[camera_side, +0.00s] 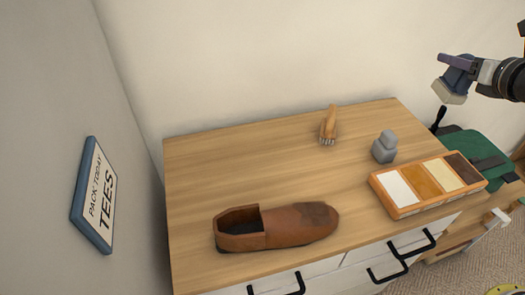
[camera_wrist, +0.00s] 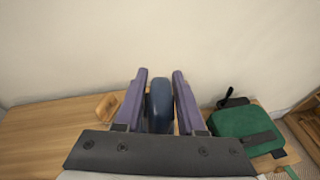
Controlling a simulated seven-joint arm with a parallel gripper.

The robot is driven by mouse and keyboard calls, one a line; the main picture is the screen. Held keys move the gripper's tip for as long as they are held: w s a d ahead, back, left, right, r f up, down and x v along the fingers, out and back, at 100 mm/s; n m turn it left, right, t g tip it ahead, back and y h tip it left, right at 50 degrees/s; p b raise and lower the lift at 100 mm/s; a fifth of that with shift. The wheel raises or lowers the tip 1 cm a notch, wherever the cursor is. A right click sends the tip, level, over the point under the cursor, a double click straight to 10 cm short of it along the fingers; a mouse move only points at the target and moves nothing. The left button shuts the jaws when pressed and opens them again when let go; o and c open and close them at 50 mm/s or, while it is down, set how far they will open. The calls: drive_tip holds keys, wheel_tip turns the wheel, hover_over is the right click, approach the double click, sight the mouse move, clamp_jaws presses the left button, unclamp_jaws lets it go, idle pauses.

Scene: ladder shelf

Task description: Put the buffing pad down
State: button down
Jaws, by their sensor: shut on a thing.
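My gripper (camera_side: 455,66) is at the upper right of the side view, in the air above the right end of the dresser. It is shut on the buffing pad, which has a dark blue back and a pale underside (camera_side: 448,92). In the wrist view the blue back of the pad (camera_wrist: 160,104) sits between the two purple fingers of my gripper (camera_wrist: 160,84). The pad's pale underside is hidden there. The wooden dresser top (camera_side: 240,175) lies below and to the left of the gripper in the side view.
A brown shoe (camera_side: 290,226), a wooden brush (camera_side: 328,128), a grey bottle-like thing (camera_side: 384,148) and an orange tray of coloured compartments (camera_side: 400,205) stand on the dresser. A green bag (camera_side: 470,145) is beside its right end. The dresser's back left is clear.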

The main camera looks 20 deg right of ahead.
drive_tip(key=w+a, duration=0.8)
drive_tip(key=a, duration=0.6)
drive_tip(key=a+f+n+y, duration=0.1)
drive_tip(key=a+f+n, duration=0.1)
drive_tip(key=a+f, duration=0.6)
drive_tip(key=a+f+n+y, duration=0.1)
drive_tip(key=a+f+y, duration=0.15)
drive_tip(key=a, duration=0.85)
drive_tip(key=shift+h, duration=0.45)
drive_tip(key=shift+w+a+f, duration=1.15)
drive_tip(key=shift+w+f, duration=0.7)
drive_tip(key=shift+f, duration=0.4)
drive_tip(key=shift+w+a+f, duration=1.2)
drive_tip(key=shift+w+f, duration=0.65)
drive_tip(key=shift+f, duration=0.4)
drive_tip(key=shift+w+a+f, duration=1.15)
drive_tip(key=shift+w+f, duration=0.7)
drive_tip(key=shift+f, duration=0.4)
drive_tip(key=shift+f, duration=0.15)
